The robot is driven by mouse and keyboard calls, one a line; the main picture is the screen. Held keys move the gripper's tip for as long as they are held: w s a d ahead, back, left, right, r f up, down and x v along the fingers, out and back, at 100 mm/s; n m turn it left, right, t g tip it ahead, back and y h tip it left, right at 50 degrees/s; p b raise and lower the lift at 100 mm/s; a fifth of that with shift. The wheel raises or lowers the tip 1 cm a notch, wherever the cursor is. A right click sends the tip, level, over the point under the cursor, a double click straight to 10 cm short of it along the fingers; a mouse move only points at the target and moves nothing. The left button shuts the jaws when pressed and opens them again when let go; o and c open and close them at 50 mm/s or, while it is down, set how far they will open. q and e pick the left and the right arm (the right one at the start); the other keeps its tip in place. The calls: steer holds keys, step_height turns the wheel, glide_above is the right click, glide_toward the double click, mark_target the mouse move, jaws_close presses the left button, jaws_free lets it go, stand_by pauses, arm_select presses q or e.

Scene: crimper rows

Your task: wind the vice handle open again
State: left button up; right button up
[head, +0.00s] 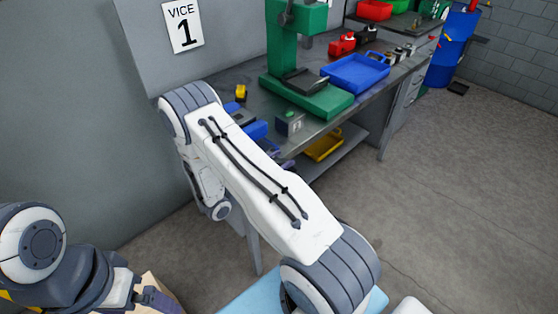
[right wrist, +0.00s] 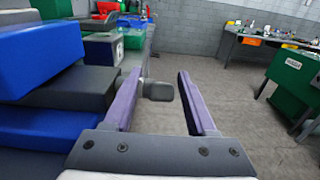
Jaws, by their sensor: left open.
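The blue vice (head: 256,130) sits at the near edge of the bench under the "VICE 1" sign, mostly hidden behind my right arm. In the right wrist view its blue and dark grey body (right wrist: 50,55) fills the left side. A dark grey rounded piece (right wrist: 158,91), possibly part of the vice handle, shows between the fingers of my right gripper (right wrist: 159,74). The fingers are apart; I cannot tell whether the piece lies between the tips or beyond them. In the head view this gripper (head: 283,165) is partly hidden by my arm. My left gripper (head: 158,298) is open at the lower left, away from the vice.
A small box with a green button (head: 289,122) stands close to the vice. A green press (head: 310,98) and a blue tray (head: 356,73) are further along the bench. A yellow tray (head: 323,145) lies on the lower shelf. The floor (head: 450,190) at right is clear.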

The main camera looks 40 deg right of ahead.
jaws_close()
steer(key=shift+f+h+b, duration=0.25)
steer(key=shift+h+b, duration=0.35)
steer(key=shift+b, duration=0.55)
steer(key=shift+r, duration=0.1)
steer(key=shift+r+t, duration=0.15)
steer(key=shift+t, duration=0.15)
steer(key=shift+o, duration=0.6)
jaws_free()
steer(key=shift+a, duration=0.1)
